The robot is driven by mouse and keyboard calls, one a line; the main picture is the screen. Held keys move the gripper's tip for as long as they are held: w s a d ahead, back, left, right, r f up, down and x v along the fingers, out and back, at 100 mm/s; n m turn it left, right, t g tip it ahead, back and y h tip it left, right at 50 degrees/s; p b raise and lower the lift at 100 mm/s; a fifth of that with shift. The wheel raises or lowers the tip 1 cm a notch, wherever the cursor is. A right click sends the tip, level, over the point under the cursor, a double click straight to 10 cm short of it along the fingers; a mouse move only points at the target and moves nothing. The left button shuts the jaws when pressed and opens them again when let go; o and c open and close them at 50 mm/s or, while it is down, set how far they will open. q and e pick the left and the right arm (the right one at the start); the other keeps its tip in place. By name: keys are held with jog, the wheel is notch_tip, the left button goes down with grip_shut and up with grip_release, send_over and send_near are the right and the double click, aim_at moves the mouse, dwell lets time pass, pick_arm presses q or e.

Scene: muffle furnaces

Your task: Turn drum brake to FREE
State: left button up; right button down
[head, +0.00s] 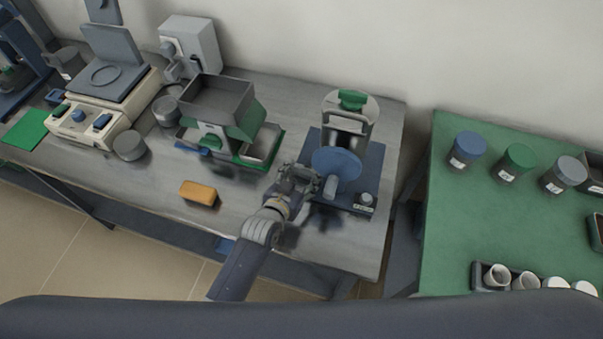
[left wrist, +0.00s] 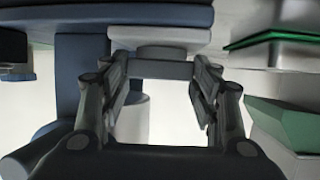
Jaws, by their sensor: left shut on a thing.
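The drum unit stands on a dark blue base (head: 313,150) on the grey bench, with a blue disc (head: 337,170) and a grey crank handle (head: 330,188) at its front. A green patch (head: 352,100) tops the drum. My left gripper (head: 297,178) is just left of the disc, low over the base. In the left wrist view its fingers (left wrist: 160,88) are shut at a pale grey piece (left wrist: 165,50) under the dark base edge. I cannot tell for sure whether this piece is the brake. A small grey knob with a label (head: 365,200) sits at the base's front right corner.
A hopper on a green tray (head: 216,100) and an orange block (head: 198,193) are left of my gripper. A balance (head: 100,95) stands farther left. A green table (head: 480,220) with jars is across a gap at right. The front bench strip is mostly clear.

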pick_arm(q)
jog(key=shift+w+r, duration=0.1)
jog(key=shift+r, duration=0.05)
jog(key=o, duration=0.9)
jog(key=shift+o, duration=0.7)
jog(key=shift+s, duration=0.2)
jog(key=shift+s+a+r, duration=0.1)
jog(key=shift+s+a, duration=0.15)
jog(key=shift+s, duration=0.3)
jog(key=shift+v, duration=3.3)
jog(key=shift+w+a, duration=0.1)
